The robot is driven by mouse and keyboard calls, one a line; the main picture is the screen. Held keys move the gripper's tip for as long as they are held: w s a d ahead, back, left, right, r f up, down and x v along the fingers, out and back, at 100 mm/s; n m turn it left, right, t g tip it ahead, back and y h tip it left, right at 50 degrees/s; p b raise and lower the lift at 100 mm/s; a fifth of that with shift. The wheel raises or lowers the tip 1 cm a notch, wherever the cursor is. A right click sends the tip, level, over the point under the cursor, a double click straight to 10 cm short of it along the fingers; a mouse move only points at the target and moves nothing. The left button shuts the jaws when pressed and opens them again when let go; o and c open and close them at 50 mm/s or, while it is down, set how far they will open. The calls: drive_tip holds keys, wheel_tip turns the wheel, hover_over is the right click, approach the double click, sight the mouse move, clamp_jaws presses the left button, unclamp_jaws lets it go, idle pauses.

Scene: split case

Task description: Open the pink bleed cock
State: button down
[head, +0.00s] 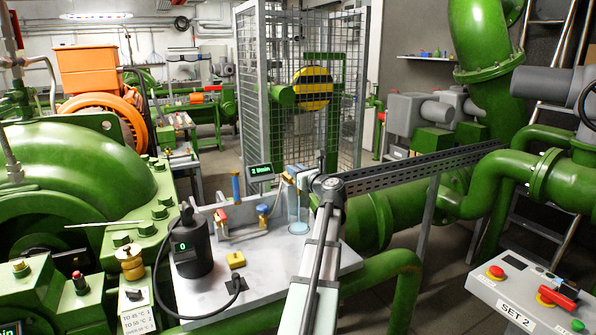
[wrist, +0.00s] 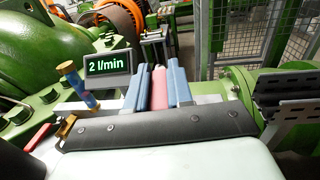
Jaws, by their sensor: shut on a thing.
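In the wrist view, the pink bleed cock's handle (wrist: 158,88) stands between the two blue finger pads of my gripper (wrist: 157,76). The fingers are closed on it, one on each side. The lower part of the cock is hidden behind the dark edge of my gripper's body. In the head view, my gripper (head: 293,176) is over the back right of the grey bench, and I cannot make out the pink handle there. A display (wrist: 107,64) reading "2 l/min" stands just left of the fingers; it also shows in the head view (head: 261,170).
Blue-handled (wrist: 78,88) and red-handled (wrist: 38,138) brass fittings stand left of my gripper. A clear cylinder (head: 298,222) stands below it. A black device (head: 190,247) reading 0 and a yellow block (head: 236,260) are on the bench (head: 205,297). Green pipes and a mesh cage surround it.

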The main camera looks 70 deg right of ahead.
drive_tip(key=shift+w+a+m+g+h, duration=0.2)
drive_tip(key=shift+a+m+g+h, duration=0.05)
drive_tip(key=shift+m+g+h, duration=0.3)
drive_tip(key=shift+h, duration=0.25)
drive_tip(key=c, duration=1)
unclamp_jaws()
drive_tip(key=v, duration=1.3)
drive_tip(key=shift+s+a+r, duration=0.2)
drive_tip(key=shift+a, duration=0.1)
